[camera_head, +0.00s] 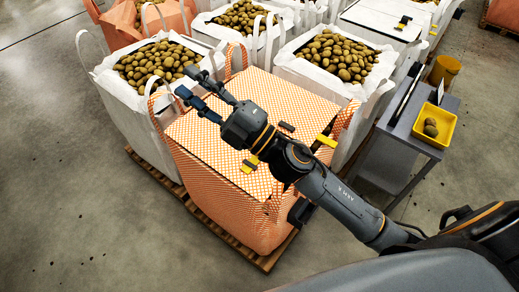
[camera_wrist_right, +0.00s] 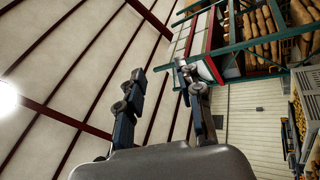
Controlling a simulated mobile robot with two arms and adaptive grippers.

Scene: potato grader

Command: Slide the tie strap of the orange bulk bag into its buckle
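The orange bulk bag (camera_head: 228,207) stands on a wooden pallet in the head view, its checked orange and white top closed flat. A yellow piece (camera_head: 326,140) lies near its right edge and another yellow piece (camera_head: 249,165) near its front. A small dark piece (camera_head: 287,127) lies on top between them. I cannot tell which is the buckle or the tie strap's end. My right gripper (camera_head: 188,82) is open and empty above the bag's far left part, its arm crossing over the top. Its spread fingers also show in the right wrist view (camera_wrist_right: 160,75), pointing up toward the roof. My left gripper is out of view.
White bulk bags of potatoes (camera_head: 112,87) stand behind and beside the orange bag. A grey cart (camera_head: 398,139) with a yellow tray (camera_head: 447,121) stands close on the right. The concrete floor (camera_head: 60,190) at left is clear.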

